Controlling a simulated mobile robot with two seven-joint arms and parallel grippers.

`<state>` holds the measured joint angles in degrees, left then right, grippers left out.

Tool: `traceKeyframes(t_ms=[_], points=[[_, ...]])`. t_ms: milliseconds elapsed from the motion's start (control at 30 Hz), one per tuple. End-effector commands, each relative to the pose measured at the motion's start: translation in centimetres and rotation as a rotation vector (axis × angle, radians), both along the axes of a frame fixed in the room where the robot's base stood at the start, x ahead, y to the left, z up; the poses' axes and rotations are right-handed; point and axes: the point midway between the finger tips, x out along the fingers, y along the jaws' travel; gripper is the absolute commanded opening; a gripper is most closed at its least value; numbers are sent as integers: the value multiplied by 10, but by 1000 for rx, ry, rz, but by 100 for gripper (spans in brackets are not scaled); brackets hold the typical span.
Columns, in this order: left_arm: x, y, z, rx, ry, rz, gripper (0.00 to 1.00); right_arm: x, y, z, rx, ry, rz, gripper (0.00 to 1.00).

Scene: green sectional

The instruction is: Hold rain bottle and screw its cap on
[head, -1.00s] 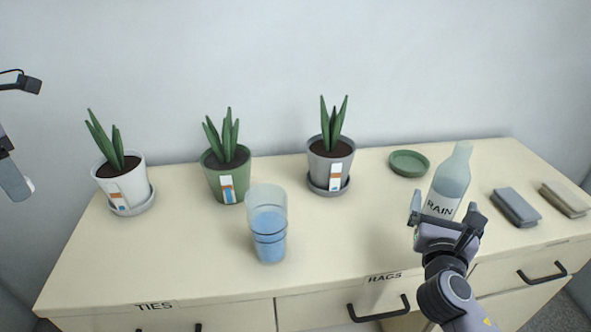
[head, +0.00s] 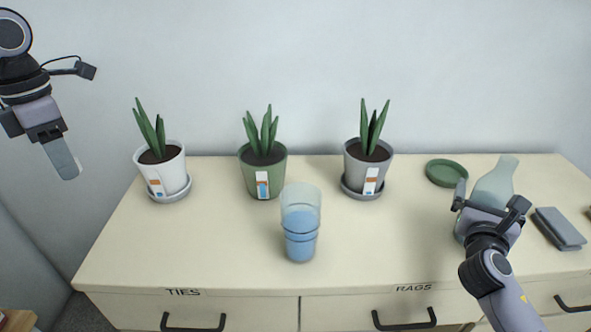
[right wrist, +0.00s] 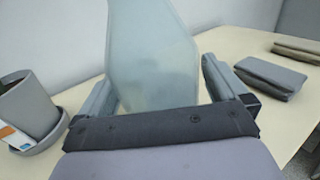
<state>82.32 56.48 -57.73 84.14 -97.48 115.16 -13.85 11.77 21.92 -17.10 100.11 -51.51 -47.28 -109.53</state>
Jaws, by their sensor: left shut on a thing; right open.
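The rain bottle (head: 496,184) is pale, translucent and upright at the right of the cabinet top; no cap shows on its neck. My right gripper (head: 489,198) is open in front of it and hides its lower part and label. In the right wrist view the bottle (right wrist: 152,65) stands between the two spread fingers, with no clear contact. My left gripper (head: 68,171) is raised at the far left, away from the bottle, pointing down. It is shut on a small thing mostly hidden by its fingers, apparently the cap.
Three potted plants (head: 161,165) (head: 264,168) (head: 369,162) stand along the back. The front left top is clear.

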Motion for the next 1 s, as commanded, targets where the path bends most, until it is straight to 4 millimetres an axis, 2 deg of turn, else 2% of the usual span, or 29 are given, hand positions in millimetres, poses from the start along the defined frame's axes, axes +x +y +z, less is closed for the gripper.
traceKeyframes(t_ms=[333,533,567,600,833,1000], points=[[0,0,0,0,0,0,10,1,0,0,1,0,0,100],[0,0,0,0,0,0,10,1,0,0,0,0,0,34],[0,0,0,0,0,0,10,1,0,0,0,0,0,34],[0,0,0,0,0,0,10,1,0,1,0,-2,0,28],[0,0,1,0,0,0,10,1,0,3,0,-2,1,28],[0,0,6,0,0,0,10,1,0,16,-1,-5,1,28]])
